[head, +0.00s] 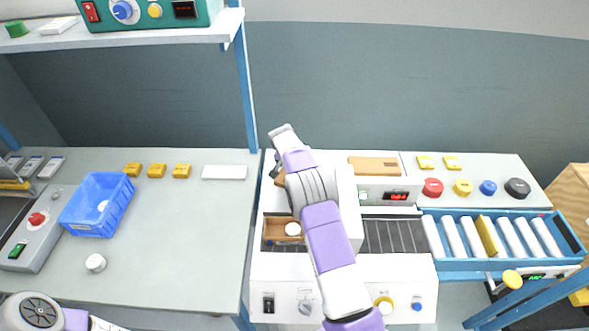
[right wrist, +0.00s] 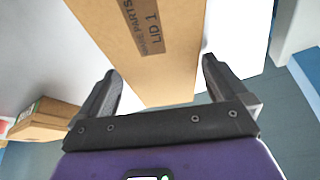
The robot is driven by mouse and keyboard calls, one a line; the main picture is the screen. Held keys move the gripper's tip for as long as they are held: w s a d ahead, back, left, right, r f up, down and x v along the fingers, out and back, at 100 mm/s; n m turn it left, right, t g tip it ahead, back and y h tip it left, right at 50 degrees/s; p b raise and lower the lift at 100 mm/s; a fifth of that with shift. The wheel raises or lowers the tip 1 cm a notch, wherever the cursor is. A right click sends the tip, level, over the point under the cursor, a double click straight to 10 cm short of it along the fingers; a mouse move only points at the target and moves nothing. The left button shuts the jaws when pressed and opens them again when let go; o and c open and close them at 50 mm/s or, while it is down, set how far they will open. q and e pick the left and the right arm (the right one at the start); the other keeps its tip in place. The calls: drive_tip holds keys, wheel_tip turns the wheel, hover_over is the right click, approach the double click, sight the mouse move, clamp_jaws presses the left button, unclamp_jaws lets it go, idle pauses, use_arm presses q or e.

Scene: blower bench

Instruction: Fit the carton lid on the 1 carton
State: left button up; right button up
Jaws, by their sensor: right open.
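In the right wrist view, the carton lid (right wrist: 165,45), a brown board marked "LID 1", lies between the spread fingers of my right gripper (right wrist: 160,88). The fingers stand apart from its sides. In the head view, my right arm hides most of that gripper; a brown edge (head: 279,179) shows beside it, above the white machine. The open brown carton (head: 270,231) sits below on the conveyor with a round white part (head: 292,229) inside, its right side hidden by my arm. My left gripper is out of view; only part of the arm shows at lower left.
Another flat brown piece (head: 375,167) lies on the white unit with the red display. A blue crate (head: 84,222) and a white round part (head: 95,262) are on the left bench. Rollers (head: 453,236) lie at the right. The bench middle is clear.

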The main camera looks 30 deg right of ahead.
drive_tip(key=shift+c, duration=0.5)
drive_tip(key=c, duration=0.8)
